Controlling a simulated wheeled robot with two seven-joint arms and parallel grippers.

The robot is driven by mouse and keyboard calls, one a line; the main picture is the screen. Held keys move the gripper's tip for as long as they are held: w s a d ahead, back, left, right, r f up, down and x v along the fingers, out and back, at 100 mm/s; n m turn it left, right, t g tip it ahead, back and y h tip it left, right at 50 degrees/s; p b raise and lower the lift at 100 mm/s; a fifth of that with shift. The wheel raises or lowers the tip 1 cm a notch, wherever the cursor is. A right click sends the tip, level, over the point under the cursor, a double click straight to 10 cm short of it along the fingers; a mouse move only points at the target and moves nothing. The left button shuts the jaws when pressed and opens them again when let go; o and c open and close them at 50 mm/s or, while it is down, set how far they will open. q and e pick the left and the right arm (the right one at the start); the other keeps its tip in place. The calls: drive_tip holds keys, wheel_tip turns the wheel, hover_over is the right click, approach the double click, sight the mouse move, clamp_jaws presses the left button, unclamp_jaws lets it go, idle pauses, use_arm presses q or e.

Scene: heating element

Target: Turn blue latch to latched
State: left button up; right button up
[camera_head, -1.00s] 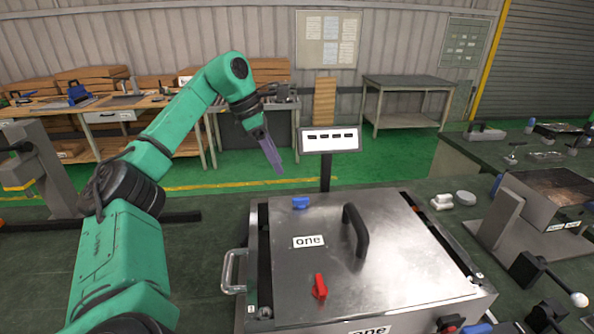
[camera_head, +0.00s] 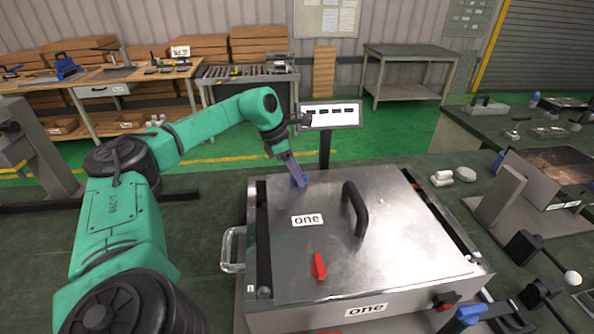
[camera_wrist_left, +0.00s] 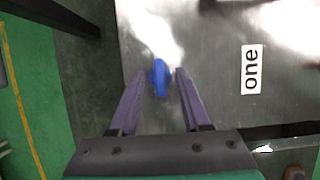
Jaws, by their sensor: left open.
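The blue latch (camera_wrist_left: 160,77) sits on the metal lid near its far left corner. In the left wrist view it lies between and slightly ahead of my left gripper's (camera_wrist_left: 158,88) two purple fingers, with a gap on each side. In the head view my left gripper (camera_head: 299,181) is down at the latch and hides most of it. The fingers are open and hold nothing. A red latch (camera_head: 318,267) stands on the front of the same lid (camera_head: 400,240). My right gripper does not show clearly in any view.
A black handle (camera_head: 355,208) rises from the lid right of the blue latch. A display on a post (camera_head: 329,115) stands just behind the box. A side handle (camera_head: 231,249) sticks out at the left. A bench with devices (camera_head: 530,150) is at the right.

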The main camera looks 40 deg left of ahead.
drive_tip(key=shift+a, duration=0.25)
use_arm(q)
clamp_jaws()
drive_tip(key=shift+n, duration=0.4)
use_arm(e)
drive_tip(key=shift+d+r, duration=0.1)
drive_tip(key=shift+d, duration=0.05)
use_arm(q)
drive_tip(key=shift+n+t+y+p, duration=0.3)
drive_tip(key=shift+n+y, duration=0.2)
drive_tip(key=shift+n, duration=0.4)
drive_tip(key=n, duration=0.2)
drive_tip(key=n+y, duration=0.1)
drive_tip(key=n, duration=0.1)
drive_tip(key=shift+d+n+t+y, duration=0.2)
drive_tip(key=shift+n+t+y, duration=0.1)
drive_tip(key=n+y, duration=0.2)
drive_tip(key=n, duration=0.4)
drive_tip(key=shift+d, duration=0.15)
drive_tip(key=shift+w+n+g+y, duration=0.1)
drive_tip(key=shift+n+g+y, duration=0.35)
drive_tip(key=shift+n, duration=0.75)
drive_tip(key=shift+n+g+y, duration=0.45)
drive_tip(key=shift+n, duration=0.75)
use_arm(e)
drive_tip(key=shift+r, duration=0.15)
